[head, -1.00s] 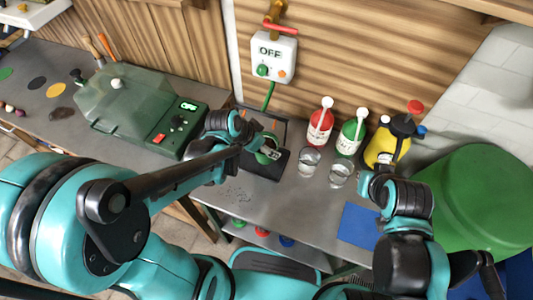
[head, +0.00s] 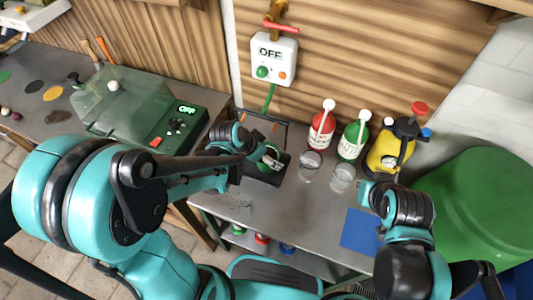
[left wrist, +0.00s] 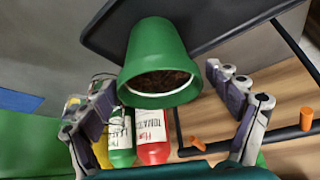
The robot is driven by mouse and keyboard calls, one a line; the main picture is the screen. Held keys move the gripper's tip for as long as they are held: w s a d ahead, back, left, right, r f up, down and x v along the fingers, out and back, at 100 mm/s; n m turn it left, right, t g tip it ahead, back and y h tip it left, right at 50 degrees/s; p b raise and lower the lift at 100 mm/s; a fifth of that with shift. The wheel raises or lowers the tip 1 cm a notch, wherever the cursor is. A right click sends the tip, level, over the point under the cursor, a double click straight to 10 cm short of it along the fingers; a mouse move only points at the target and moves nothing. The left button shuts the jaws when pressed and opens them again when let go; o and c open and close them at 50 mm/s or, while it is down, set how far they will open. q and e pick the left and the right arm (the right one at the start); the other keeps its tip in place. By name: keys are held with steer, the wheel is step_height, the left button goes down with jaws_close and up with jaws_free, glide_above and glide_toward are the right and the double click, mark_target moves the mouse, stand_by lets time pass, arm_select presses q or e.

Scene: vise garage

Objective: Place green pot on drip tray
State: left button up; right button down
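The green pot (left wrist: 158,60), with dark soil in it, stands with its base against the black drip tray (left wrist: 225,22) in the left wrist view. In the head view the pot (head: 269,155) is partly covered by my left gripper, over the black tray (head: 262,179) at the back of the bench. My left gripper (left wrist: 168,112) is open, with one finger on each side of the pot and a visible gap to both. My right gripper (head: 372,190) is above the bench's right side; its finger opening is not clear.
A red bottle (head: 321,130), a green bottle (head: 353,138) and a yellow sprayer (head: 390,152) stand right of the tray, behind two clear glasses (head: 311,165). A green machine (head: 140,112) is at left. A blue mat (head: 360,231) lies at front right.

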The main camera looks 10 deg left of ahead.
arm_select(q)
steer(key=shift+r, duration=0.2)
steer(key=s+a+r+n+t+y+p, duration=0.1)
steer(key=s+a+r+n+p, duration=0.2)
steer(key=s+r, duration=0.3)
steer(key=s+a+r+n+t+y+p, duration=0.1)
steer(key=s+a+r+n, duration=0.3)
steer(key=r, duration=0.7)
steer(key=shift+s+a+y+p, duration=0.6)
steer(key=shift+s+y+p, duration=0.2)
steer(key=shift+s+p, duration=0.1)
steer(key=shift+f+b, duration=0.5)
